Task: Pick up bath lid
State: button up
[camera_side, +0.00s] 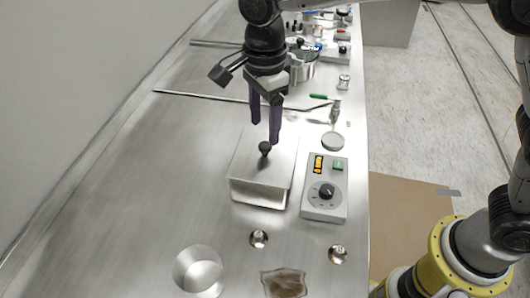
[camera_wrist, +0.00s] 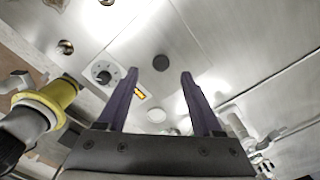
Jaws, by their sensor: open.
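The bath lid (camera_side: 249,157) is a flat silver plate with a round black knob (camera_side: 265,148), lying on top of the metal bath (camera_side: 257,193). In the wrist view the lid's knob (camera_wrist: 161,62) is a dark disc, seen beyond the fingertips and between their lines. My gripper (camera_side: 265,133) has two long purple fingers, pointing down above the lid close to the knob. In the wrist view my gripper (camera_wrist: 160,76) is open, with nothing between its fingers. The side view does not show clearly how high the fingertips are above the knob.
A grey control box (camera_side: 324,198) with a dial and orange display stands right beside the bath. A round metal dish (camera_side: 333,141), a long rod (camera_side: 210,95) and several lab items lie farther back.

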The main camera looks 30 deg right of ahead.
aim_at(265, 145)
jog(key=shift+w+d+f, duration=0.1)
jog(key=shift+f, duration=2.55)
grip_shut()
jog(key=shift+r, duration=0.1)
